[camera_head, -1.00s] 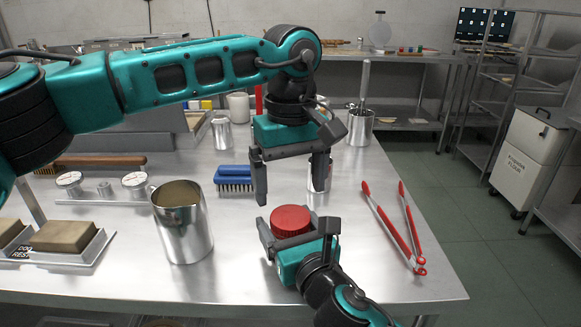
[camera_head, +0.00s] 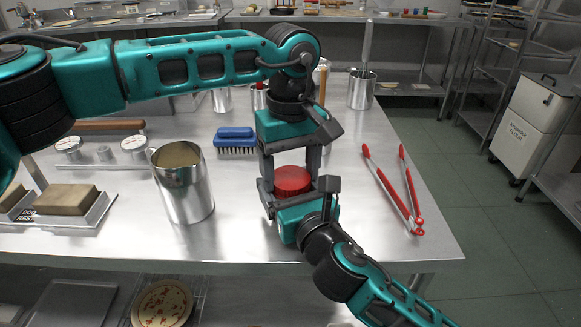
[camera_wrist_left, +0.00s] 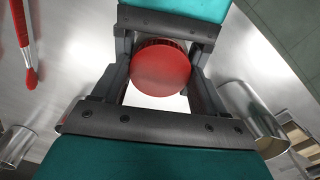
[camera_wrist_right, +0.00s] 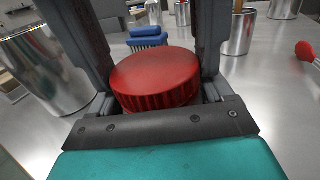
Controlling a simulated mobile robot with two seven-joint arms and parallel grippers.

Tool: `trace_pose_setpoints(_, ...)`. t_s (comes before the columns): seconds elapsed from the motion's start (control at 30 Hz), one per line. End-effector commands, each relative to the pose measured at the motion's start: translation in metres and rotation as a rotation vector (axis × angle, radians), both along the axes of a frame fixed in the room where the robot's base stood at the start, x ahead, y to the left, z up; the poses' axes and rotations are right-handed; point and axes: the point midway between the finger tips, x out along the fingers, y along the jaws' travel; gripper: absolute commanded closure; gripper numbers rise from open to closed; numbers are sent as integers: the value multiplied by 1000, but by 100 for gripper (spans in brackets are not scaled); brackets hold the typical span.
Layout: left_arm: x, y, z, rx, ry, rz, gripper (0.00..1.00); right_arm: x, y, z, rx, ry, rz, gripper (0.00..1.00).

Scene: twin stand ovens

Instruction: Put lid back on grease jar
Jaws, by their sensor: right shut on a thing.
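The round red lid (camera_head: 292,181) has a ribbed rim and lies flat between the fingers of my right gripper (camera_head: 297,197), above the table's front part. It fills the space between the right fingers in the right wrist view (camera_wrist_right: 156,80). My left gripper (camera_head: 290,162) points down from above, its fingers apart on either side of the lid. The left wrist view shows the lid (camera_wrist_left: 160,68) between these fingers. I cannot tell whether the left fingers touch it. What is under the lid is hidden, and I cannot make out an open grease jar.
A tall steel pitcher (camera_head: 184,185) stands left of the grippers. A blue brush (camera_head: 236,140) lies behind, and red tongs (camera_head: 393,188) lie to the right. Steel cups stand at the back, including one with a tool (camera_head: 361,91). Clear table lies between grippers and tongs.

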Motion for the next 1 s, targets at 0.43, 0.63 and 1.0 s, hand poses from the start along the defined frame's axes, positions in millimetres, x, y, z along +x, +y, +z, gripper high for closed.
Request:
trace_pose_setpoints(0.43,0,0,0,1,0,0,20,0,0,-1,-1,2,-1,100)
trace_pose_setpoints(0.63,0,0,0,1,0,0,3,0,0,-1,-1,2,-1,100)
trace_pose_setpoints(1.0,0,0,11,-1,-1,0,3,0,0,-1,0,1,-1,100)
